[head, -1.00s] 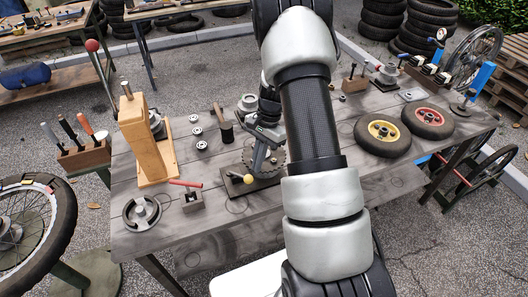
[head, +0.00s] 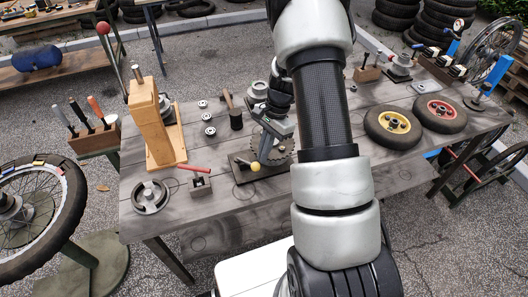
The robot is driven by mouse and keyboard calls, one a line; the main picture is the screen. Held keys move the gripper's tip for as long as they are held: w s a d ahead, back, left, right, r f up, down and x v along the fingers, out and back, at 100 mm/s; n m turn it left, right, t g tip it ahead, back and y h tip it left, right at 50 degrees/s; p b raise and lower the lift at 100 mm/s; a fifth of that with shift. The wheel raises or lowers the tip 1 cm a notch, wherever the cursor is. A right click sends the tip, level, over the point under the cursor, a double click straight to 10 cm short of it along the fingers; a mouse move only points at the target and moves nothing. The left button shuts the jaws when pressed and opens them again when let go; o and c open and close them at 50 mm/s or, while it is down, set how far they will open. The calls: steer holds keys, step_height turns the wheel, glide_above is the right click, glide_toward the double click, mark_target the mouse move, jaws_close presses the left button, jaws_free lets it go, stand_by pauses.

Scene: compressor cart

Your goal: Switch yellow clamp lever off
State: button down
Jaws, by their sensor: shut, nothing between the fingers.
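The yellow clamp lever shows as a small yellow ball knob (head: 255,168) low over a dark base plate (head: 242,178) near the front middle of the bench. My gripper (head: 264,156) reaches down from behind my arm, over the plate and just above the knob. It is shut and holds nothing. I cannot tell whether it touches the lever. The lever's shaft is mostly hidden or too small to make out.
A red-handled clamp (head: 199,181) and a round grey chuck (head: 150,197) lie to the left. A wooden post (head: 157,125), a mallet (head: 234,112) and small bearings (head: 209,131) stand behind. Two wheels (head: 392,126) lie on the right. The bench front is bare.

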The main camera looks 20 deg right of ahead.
steer(key=shift+s+a, duration=0.1)
steer(key=shift+s+a+m+t, duration=0.3)
steer(key=shift+s+a+m, duration=0.35)
steer(key=shift+m, duration=0.45)
steer(key=s+a+m+t, duration=0.1)
steer(key=a+m+t, duration=0.1)
steer(key=a+m, duration=0.5)
steer(key=shift+a+m, duration=0.25)
steer(key=shift+m, duration=0.25)
